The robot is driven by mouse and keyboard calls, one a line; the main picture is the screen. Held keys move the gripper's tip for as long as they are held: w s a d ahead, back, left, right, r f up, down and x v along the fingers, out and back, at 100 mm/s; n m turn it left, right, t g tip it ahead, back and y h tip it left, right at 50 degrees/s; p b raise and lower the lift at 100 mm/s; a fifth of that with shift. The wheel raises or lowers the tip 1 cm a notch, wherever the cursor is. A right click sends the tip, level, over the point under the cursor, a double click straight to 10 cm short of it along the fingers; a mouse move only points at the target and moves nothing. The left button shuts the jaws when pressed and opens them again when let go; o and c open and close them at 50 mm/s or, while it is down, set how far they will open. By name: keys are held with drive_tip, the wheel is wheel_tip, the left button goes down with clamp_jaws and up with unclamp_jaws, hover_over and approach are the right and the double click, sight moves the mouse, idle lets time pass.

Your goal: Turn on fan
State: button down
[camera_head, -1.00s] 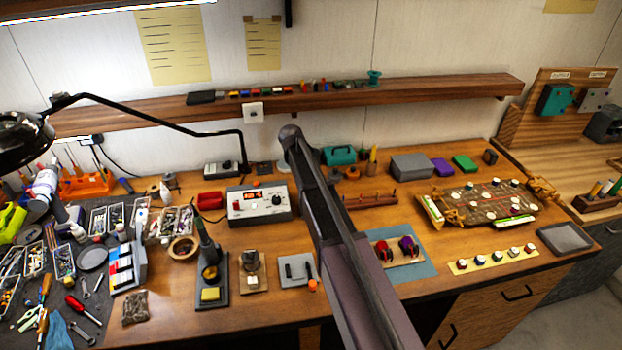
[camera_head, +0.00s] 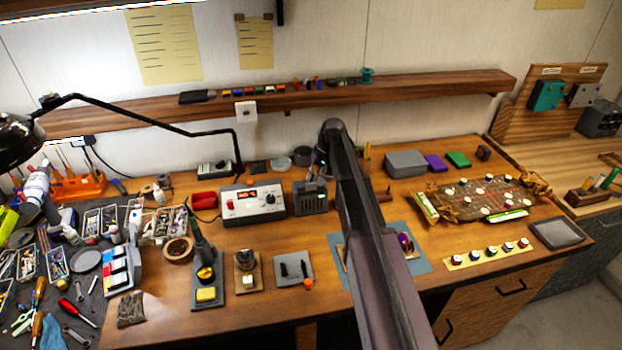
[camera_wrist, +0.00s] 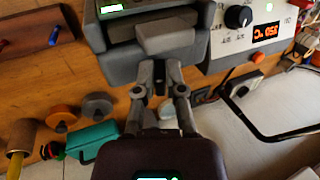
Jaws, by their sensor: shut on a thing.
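The fan appears to be the dark grey boxy unit (camera_head: 312,198) beside the soldering station on the bench, just left of my arm in the head view. In the wrist view its grey body (camera_wrist: 118,66) fills the top middle, with a small lit green strip at its upper left. A lighter grey block (camera_wrist: 165,38) sticks out from it. My gripper (camera_wrist: 160,70) is at this block, its fingertips closed in against its near edge. The exact contact is hard to see. In the head view my arm hides most of the gripper.
The white soldering station (camera_head: 253,204), with a lit display, stands directly left of the fan. A teal case (camera_wrist: 92,140) and small round tins (camera_wrist: 97,106) lie near my gripper. A wooden shelf (camera_head: 420,88) runs along the wall above. A soldering iron stand (camera_head: 207,285) is in front.

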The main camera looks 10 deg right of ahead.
drive_tip(key=shift+d+y, duration=0.1)
drive_tip(key=shift+y, duration=0.3)
drive_tip(key=c, duration=1)
unclamp_jaws()
drive_tip(key=shift+h, duration=0.3)
